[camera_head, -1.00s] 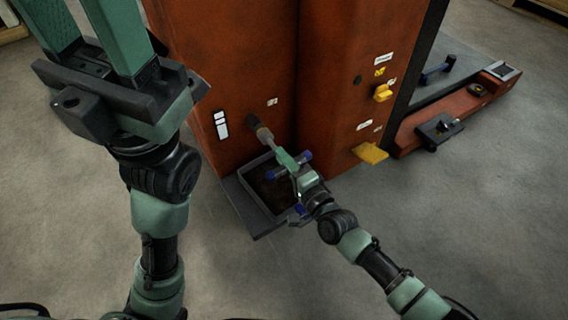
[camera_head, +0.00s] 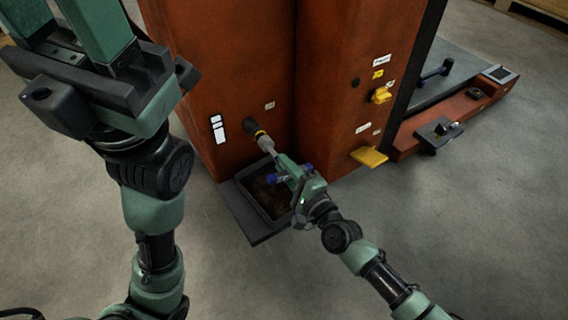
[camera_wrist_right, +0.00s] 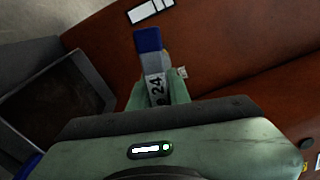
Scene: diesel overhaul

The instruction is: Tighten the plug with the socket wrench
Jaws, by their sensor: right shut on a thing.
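The socket wrench (camera_head: 264,143) has a grey shaft, a yellow ring and a crossbar with blue ends. It points up-left at the dark round plug (camera_head: 249,125) on the orange-red machine face. Its socket end is at the plug; I cannot tell how far it is seated. My right gripper (camera_head: 288,167) is shut on the wrench. In the right wrist view, a blue-ended part of the wrench (camera_wrist_right: 150,50) marked 24 shows at the gripper (camera_wrist_right: 158,92); the plug is hidden. My left gripper (camera_head: 68,22) is open at upper left, its fingertips cut off.
A grey tray (camera_head: 236,207) with dark contents stands on the floor below the plug. Yellow handles (camera_head: 369,157) stick out of the machine at right. A low red beam (camera_head: 425,137) with small parts extends right. The foreground floor is clear.

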